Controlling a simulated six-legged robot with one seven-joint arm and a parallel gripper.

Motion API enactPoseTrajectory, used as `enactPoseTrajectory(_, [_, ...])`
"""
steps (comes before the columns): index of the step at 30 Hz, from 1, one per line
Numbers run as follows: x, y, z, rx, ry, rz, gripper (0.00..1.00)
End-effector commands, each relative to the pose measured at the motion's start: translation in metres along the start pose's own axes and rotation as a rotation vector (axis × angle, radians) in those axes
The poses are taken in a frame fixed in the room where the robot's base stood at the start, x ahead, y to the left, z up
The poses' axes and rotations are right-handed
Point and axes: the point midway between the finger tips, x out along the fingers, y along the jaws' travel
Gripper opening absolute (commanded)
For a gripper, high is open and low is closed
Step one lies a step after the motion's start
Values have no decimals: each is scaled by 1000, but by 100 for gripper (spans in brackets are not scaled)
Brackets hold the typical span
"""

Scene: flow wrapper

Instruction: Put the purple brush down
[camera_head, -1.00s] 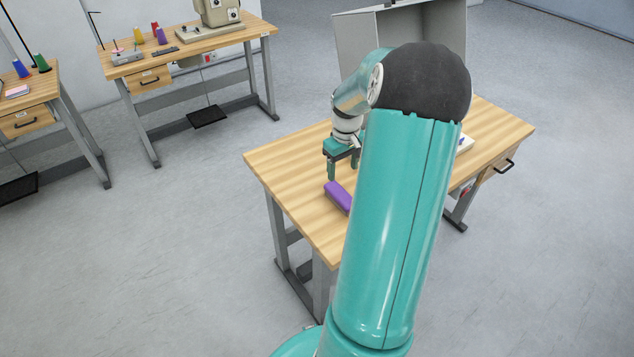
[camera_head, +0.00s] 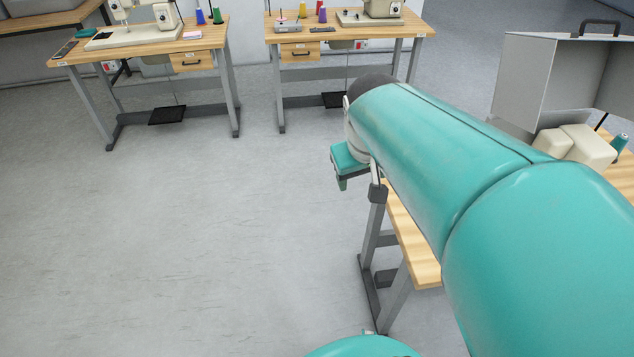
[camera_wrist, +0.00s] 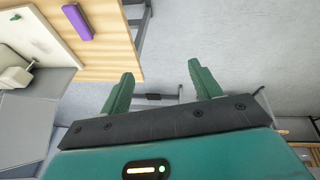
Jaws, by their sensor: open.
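The purple brush (camera_wrist: 77,22) lies on the wooden table (camera_wrist: 112,62), near its edge, in the upper left of the wrist view. In the head view my arm hides the brush. My gripper (camera_wrist: 166,82) is open, with its two green fingers apart and nothing between them; bare floor and part of a table frame show past them. In the head view my gripper (camera_head: 343,184) hangs beyond the left edge of the same table (camera_head: 418,245), clear of the brush, and only part of it shows.
A grey box-like panel (camera_head: 535,80) and cream machine parts (camera_head: 578,146) stand at the right. Two sewing tables, one at the back left (camera_head: 75,58) and one at the back middle (camera_head: 350,27), hold machines and thread cones. The floor (camera_head: 200,230) at left is open.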

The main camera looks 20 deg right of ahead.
Motion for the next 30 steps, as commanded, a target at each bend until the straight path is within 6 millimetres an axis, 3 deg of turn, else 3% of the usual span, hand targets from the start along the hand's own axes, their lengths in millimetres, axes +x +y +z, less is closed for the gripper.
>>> enactPoseTrajectory(3, [-26, -39, 24, -17, 86, -52, 63])
enactPoseTrajectory(9, [-46, -76, 59, -23, 170, -147, 63])
enactPoseTrajectory(14, [-50, -84, 69, -22, 188, -176, 63])
enactPoseTrajectory(30, [-50, -83, 68, -22, 188, -175, 67])
